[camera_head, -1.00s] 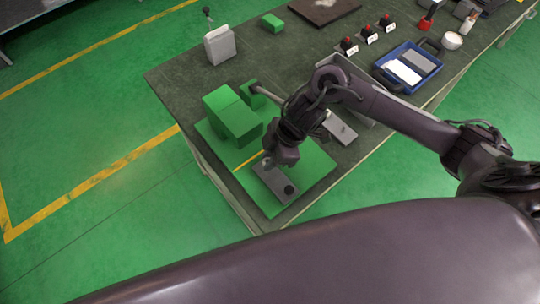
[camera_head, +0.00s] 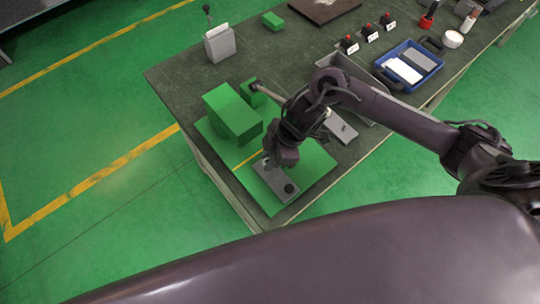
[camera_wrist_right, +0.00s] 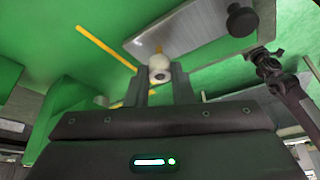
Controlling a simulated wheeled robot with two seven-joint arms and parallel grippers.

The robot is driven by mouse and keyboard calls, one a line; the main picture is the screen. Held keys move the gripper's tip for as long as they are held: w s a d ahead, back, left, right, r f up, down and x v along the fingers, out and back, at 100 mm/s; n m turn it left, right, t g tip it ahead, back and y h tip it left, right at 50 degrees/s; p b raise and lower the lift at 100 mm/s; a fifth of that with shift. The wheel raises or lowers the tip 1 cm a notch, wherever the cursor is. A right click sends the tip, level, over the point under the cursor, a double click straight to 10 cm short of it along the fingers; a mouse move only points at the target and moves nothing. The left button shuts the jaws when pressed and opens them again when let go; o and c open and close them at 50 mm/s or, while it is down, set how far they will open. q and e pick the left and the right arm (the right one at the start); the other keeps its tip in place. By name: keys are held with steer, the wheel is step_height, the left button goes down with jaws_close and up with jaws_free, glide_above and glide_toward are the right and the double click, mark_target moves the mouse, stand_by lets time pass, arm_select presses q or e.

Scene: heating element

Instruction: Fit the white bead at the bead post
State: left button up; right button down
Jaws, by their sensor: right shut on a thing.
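My right gripper (camera_wrist_right: 160,84) is shut on the white bead (camera_wrist_right: 159,67), which sits between its fingertips in the wrist view. A small orange-yellow tip (camera_wrist_right: 158,50) shows just beyond the bead; I cannot tell whether they touch or whether it is the bead post. Beyond them lies a grey plate (camera_wrist_right: 195,30) with a black knob (camera_wrist_right: 241,20). In the head view, the right gripper (camera_head: 268,163) is low over one end of this grey plate (camera_head: 272,184), opposite the knob (camera_head: 289,188). My left gripper is out of view.
The plate lies on a green base (camera_head: 312,173) at the table corner, beside a green block (camera_head: 232,115). A yellow strip (camera_wrist_right: 105,48) crosses the base. Another grey plate (camera_head: 341,127) lies beyond my right wrist. A blue tray (camera_head: 412,62) stands farther right.

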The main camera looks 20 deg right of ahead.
steer(key=shift+f+b, duration=0.5)
steer(key=shift+f, duration=0.5)
steer(key=c, duration=1.2)
jaws_free()
steer(key=shift+b+v, duration=0.3)
steer(key=shift+v, duration=3.6)
